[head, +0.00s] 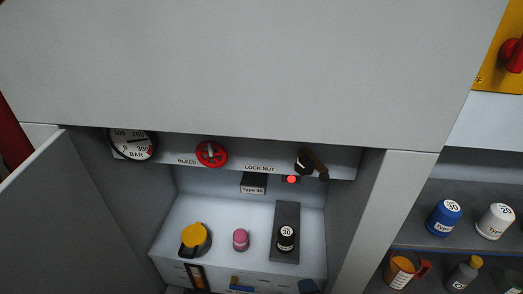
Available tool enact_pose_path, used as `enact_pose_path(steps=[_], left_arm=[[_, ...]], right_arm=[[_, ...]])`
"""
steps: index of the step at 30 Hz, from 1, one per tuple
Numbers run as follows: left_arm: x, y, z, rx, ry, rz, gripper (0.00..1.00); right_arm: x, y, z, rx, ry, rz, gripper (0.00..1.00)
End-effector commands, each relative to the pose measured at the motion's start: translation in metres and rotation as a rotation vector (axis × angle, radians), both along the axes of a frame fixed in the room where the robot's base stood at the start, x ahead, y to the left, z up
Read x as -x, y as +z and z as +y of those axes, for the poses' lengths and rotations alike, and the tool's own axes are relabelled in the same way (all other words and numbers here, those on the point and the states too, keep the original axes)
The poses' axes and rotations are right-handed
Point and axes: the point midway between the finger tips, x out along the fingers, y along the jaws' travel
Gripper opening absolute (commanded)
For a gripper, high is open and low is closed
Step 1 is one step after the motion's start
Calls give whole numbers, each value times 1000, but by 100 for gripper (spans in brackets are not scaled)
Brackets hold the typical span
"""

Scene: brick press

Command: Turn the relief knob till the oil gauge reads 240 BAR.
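The oil gauge (132,145) is a round white dial with a black rim at the upper left of the open recess. Its face shows 100, 200, 300 and BAR, with a red mark near 300. A dark needle seems to point right, between 200 and 300; the exact reading is too small to tell. A black knob (304,160) with a brown lever-like piece (319,170) sits at the right of the same panel, beside the LOCK NUT label. The knob carries no readable relief label. Neither of my grippers is in view.
A red BLEED handwheel (211,153) sits between gauge and knob. A red light (291,179) is below the knob. An open door (65,215) flanks the left; shelved canisters (444,218) stand right.

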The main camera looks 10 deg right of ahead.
Motion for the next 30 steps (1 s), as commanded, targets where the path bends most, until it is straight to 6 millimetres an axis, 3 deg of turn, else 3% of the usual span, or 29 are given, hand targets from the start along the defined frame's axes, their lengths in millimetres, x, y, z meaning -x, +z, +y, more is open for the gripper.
enact_pose_path(steps=[2,7,9,14,21,30], left_arm=[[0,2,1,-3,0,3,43],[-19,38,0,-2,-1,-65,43],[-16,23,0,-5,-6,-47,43],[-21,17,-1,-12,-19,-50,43],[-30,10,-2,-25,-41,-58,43],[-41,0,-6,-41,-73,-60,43]], right_arm=[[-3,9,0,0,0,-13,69],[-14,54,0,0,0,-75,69],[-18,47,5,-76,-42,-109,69],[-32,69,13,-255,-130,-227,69],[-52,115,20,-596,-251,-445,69],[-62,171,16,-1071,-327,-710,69]])
